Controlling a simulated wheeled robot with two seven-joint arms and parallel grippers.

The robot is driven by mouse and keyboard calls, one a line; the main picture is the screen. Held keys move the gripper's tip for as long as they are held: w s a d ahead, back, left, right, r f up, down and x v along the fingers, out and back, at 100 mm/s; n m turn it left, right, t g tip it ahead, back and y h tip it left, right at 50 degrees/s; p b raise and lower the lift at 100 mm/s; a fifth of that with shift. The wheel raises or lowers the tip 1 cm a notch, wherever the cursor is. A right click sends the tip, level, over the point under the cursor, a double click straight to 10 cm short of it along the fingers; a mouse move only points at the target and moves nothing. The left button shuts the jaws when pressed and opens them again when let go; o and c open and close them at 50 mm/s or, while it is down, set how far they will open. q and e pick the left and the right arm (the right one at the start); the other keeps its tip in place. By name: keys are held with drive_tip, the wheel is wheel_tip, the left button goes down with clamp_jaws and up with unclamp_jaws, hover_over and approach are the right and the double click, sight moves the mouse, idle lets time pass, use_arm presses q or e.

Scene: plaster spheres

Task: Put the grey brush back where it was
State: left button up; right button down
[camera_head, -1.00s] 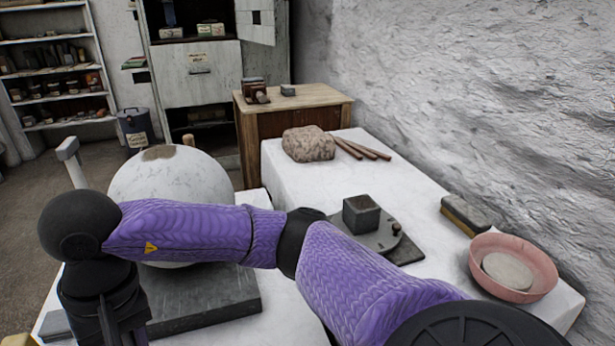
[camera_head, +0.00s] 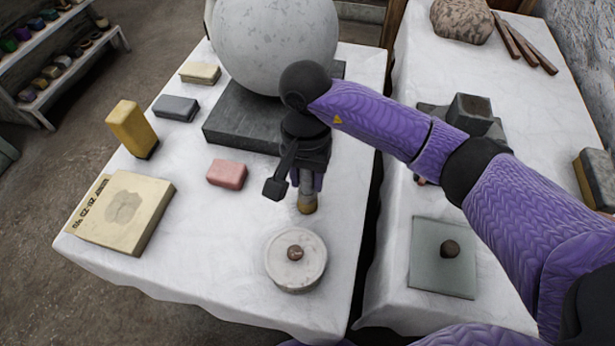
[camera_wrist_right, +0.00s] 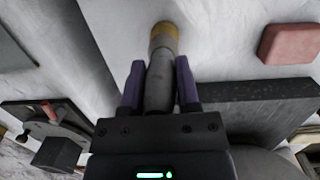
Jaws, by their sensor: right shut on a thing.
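The grey brush (camera_wrist_right: 160,85) is between the purple fingers of my right gripper (camera_wrist_right: 159,80), which is shut on it. In the right wrist view it has a grey shaft and a tan end with a band. In the head view only its tan lower end (camera_head: 307,203) shows below my right gripper (camera_head: 306,182). It points down over the white-covered table (camera_head: 255,215), behind the round lidded pot (camera_head: 296,262). I cannot tell whether its tip touches the cloth. My left gripper is out of view.
A big plaster sphere (camera_head: 275,40) stands on a dark slab (camera_head: 240,125) behind the gripper. A gap separates the second table (camera_head: 395,290).

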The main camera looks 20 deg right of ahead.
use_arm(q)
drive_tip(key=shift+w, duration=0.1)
use_arm(e)
drive_tip(key=c, duration=0.7)
unclamp_jaws()
drive_tip(key=shift+f, duration=0.1)
drive_tip(key=shift+c, duration=0.2)
drive_tip(key=o, duration=0.4)
use_arm(q)
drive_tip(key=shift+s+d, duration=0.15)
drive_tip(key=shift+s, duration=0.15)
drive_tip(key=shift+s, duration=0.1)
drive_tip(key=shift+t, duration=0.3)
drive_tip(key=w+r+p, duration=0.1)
drive_tip(key=p, duration=0.1)
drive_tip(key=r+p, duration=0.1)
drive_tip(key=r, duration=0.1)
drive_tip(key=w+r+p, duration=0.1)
drive_tip(key=p, duration=0.1)
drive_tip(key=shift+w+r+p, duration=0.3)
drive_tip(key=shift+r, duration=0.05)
use_arm(e)
drive_tip(key=r, duration=0.4)
drive_tip(key=w+r, duration=0.1)
drive_tip(key=r, duration=0.7)
drive_tip(key=shift+w+d+r, duration=0.15)
drive_tip(key=shift+w+d, duration=0.1)
drive_tip(key=shift+w, duration=0.05)
